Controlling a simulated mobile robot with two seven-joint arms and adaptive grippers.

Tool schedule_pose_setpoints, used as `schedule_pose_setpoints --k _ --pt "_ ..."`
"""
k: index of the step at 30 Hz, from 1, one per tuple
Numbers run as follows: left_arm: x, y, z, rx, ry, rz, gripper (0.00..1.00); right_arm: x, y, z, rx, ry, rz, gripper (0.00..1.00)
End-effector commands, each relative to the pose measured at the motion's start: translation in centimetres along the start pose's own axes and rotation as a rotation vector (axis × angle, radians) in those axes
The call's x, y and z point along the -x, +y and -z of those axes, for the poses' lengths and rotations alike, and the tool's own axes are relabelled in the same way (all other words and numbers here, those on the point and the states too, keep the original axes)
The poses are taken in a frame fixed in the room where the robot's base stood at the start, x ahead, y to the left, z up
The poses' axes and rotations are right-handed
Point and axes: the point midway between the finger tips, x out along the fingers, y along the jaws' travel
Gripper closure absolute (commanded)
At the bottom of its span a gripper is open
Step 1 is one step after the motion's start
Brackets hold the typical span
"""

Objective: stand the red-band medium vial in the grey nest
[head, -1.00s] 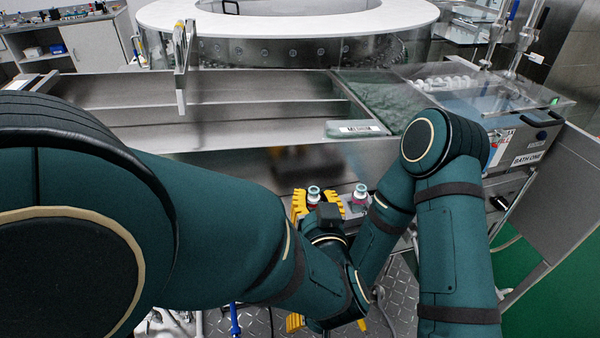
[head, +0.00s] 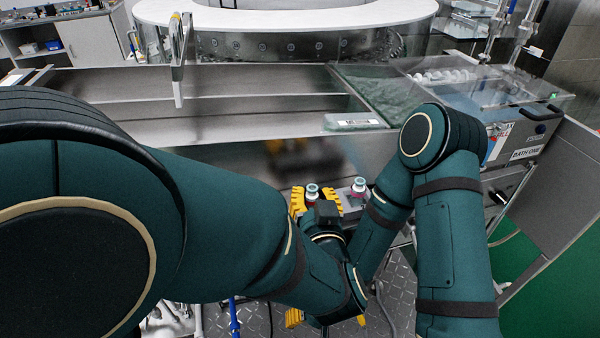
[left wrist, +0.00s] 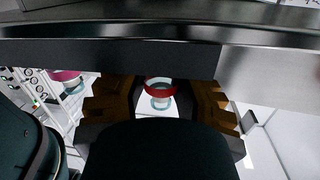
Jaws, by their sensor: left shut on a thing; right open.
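My left gripper (head: 315,199), with yellow fingers, is shut on a vial (head: 312,189) with a pale teal top, in the lower middle of the head view. In the left wrist view, this vial (left wrist: 160,88) shows a red band and stands between the two fingers. A second, similar vial (head: 359,184) stands apart, just right of the left gripper; a pink-and-teal vial also shows at the left of the wrist view (left wrist: 68,77). My right gripper (head: 326,320) is low in the head view, mostly hidden by my arm, with yellow finger parts showing. I cannot make out the grey nest.
A long steel trough (head: 230,120) lies beyond the grippers, with a labelled block (head: 355,121) on its edge. A bath unit (head: 510,125) stands at the right, and a round white-topped washer (head: 290,18) at the back. My arms crowd the foreground.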

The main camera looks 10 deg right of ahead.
Motion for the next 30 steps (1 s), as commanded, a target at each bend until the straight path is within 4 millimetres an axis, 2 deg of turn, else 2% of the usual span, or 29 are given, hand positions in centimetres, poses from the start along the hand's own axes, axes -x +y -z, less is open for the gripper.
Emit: schedule_pose_setpoints --k 13,14,16,30 --pt "-0.05 0.08 -0.52 -0.001 0.0 0.0 1.0 -0.05 0.02 -0.01 0.0 0.0 0.0 0.43" --pt "-0.05 0.08 -0.51 -0.001 0.0 0.0 0.63 -0.05 0.02 -0.01 0.0 0.0 0.0 0.43" --pt "-0.04 0.09 -0.51 -0.001 -0.001 -0.001 0.39 -0.05 0.02 -0.01 0.0 0.0 0.0 0.43" --pt "0.31 0.28 -0.65 -0.003 -0.004 -0.007 0.39 -0.07 0.02 0.0 0.0 0.0 0.0 0.43"
